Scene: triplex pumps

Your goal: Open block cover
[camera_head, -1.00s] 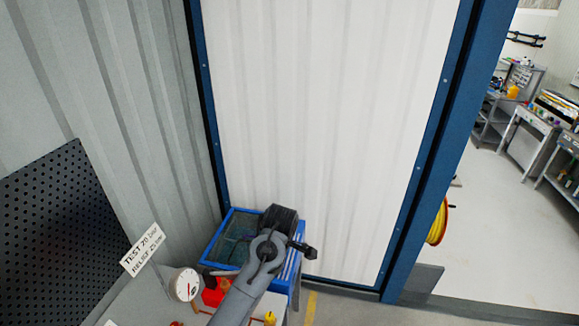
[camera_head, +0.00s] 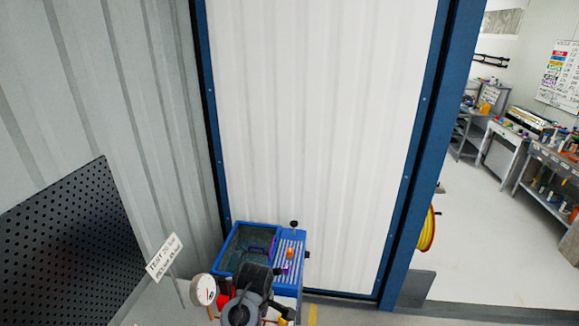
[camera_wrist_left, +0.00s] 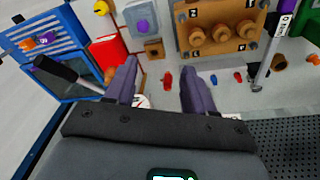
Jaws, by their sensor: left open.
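In the left wrist view my left gripper (camera_wrist_left: 160,88) is open, its two purple fingers apart with nothing between them. Beyond the fingertips is an orange-brown block (camera_wrist_left: 220,28) with a row of three round caps and small letter labels. I cannot tell which part is the block cover. A grey block with a purple knob (camera_wrist_left: 143,24) and a small brown block with a round hole (camera_wrist_left: 154,48) are left of it. In the head view my dark wrist (camera_head: 250,295) is at the bottom edge and hides the bench beneath; the fingers are not clear there. My right gripper is not in view.
A blue tray unit (camera_head: 286,246) stands at the bench's end. A gauge (camera_head: 203,290), a test sign (camera_head: 164,256) and a black perforated panel (camera_head: 70,245) are at left. The wrist view shows a red box (camera_wrist_left: 108,48) and a black-handled tool (camera_wrist_left: 62,72).

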